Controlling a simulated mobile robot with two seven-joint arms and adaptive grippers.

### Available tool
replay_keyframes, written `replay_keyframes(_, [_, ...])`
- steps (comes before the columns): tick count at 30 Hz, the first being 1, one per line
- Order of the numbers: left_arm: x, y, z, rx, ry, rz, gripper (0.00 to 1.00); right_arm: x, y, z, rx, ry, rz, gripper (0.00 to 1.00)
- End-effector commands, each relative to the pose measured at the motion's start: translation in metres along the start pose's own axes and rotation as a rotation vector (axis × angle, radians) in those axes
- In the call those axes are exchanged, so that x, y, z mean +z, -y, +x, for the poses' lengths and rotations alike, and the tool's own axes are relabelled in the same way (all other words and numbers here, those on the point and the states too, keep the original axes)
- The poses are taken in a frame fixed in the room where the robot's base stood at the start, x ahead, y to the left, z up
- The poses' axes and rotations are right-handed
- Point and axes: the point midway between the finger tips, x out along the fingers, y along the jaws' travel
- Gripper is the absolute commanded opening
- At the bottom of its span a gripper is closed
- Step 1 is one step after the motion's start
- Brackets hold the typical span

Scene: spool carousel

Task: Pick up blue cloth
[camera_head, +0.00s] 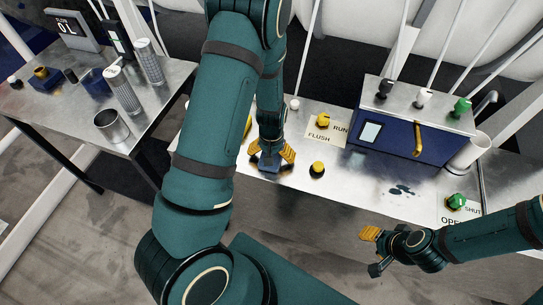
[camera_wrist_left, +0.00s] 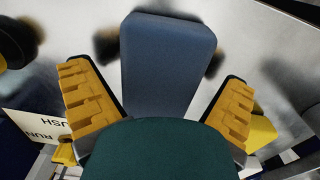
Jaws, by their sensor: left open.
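A blue-grey rounded pad, which looks like the blue cloth (camera_head: 268,162), is at the front of the metal bench. My left gripper (camera_head: 271,152) points down over it with its yellow fingers apart. In the left wrist view the cloth (camera_wrist_left: 168,62) shows between the spread fingers of the left gripper (camera_wrist_left: 160,100). The green part of my gripper hides its lower end. I see a gap between the cloth and each finger. My right gripper (camera_head: 373,250) is open and empty in front of the bench at the right.
A yellow knob (camera_head: 317,168) stands just right of the left gripper; a FLUSH/RUN dial (camera_head: 323,121) is behind. A blue box (camera_head: 395,135) with a yellow handle stands further right. Dark spots (camera_head: 402,191) mark the bench. A metal cup (camera_head: 112,125) stands on the left table.

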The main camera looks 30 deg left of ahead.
Motion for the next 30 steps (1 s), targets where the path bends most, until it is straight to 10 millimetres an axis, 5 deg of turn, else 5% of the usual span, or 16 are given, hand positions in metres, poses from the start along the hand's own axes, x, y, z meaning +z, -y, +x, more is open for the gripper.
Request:
replay_keyframes(7, [0.0,0.0,0.001,0.0,-0.001,0.001,0.96,0.0,0.0,0.0,0.0,0.0,0.0,0.47])
replay_keyframes(12, [0.0,0.0,0.001,0.0,-0.001,0.001,0.4,0.0,0.0,0.0,0.0,0.0,0.0,0.47])
replay_keyframes(24, [-0.001,0.0,-0.002,0.0,-0.001,0.001,0.38,0.0,0.0,-0.001,0.0,0.0,0.0,0.47])
replay_keyframes(30, [-0.001,-0.001,-0.029,0.002,-0.005,0.001,0.38,-0.001,0.002,-0.005,-0.001,0.0,0.0,0.47])
